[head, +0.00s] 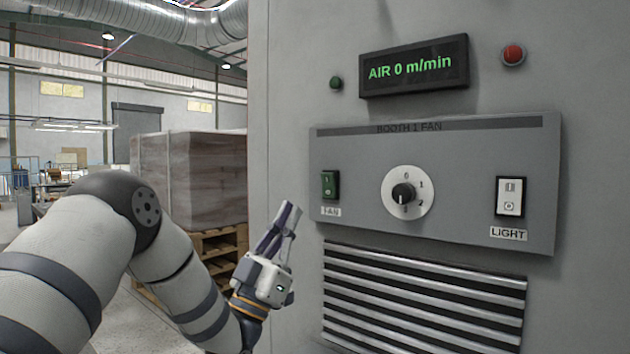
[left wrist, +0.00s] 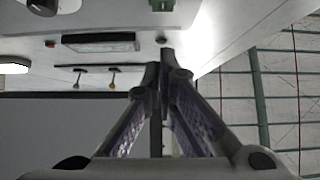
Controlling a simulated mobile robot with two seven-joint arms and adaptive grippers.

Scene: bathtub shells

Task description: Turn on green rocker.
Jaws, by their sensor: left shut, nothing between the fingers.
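The green rocker (head: 329,184) sits at the left end of the grey control panel (head: 465,160), above a label reading FAN. Which half of it is pressed in is too small to tell. In the left wrist view, which appears upside down, the green rocker (left wrist: 161,5) is cut off at the top edge. My left gripper (head: 289,217) is shut and empty. In the head view it is left of and below the rocker, with its fingers pointing up; it appears apart from the rocker. Its fingertips also show in the left wrist view (left wrist: 166,62). My right gripper is not in view.
The panel also has a rotary dial (head: 404,193) and a white LIGHT switch (head: 510,197). Above are a display (head: 414,66) reading AIR 0 m/min, a green lamp (head: 336,83) and a red button (head: 513,54). A louvred vent (head: 420,300) lies below. Wrapped pallet goods (head: 190,180) stand behind my arm.

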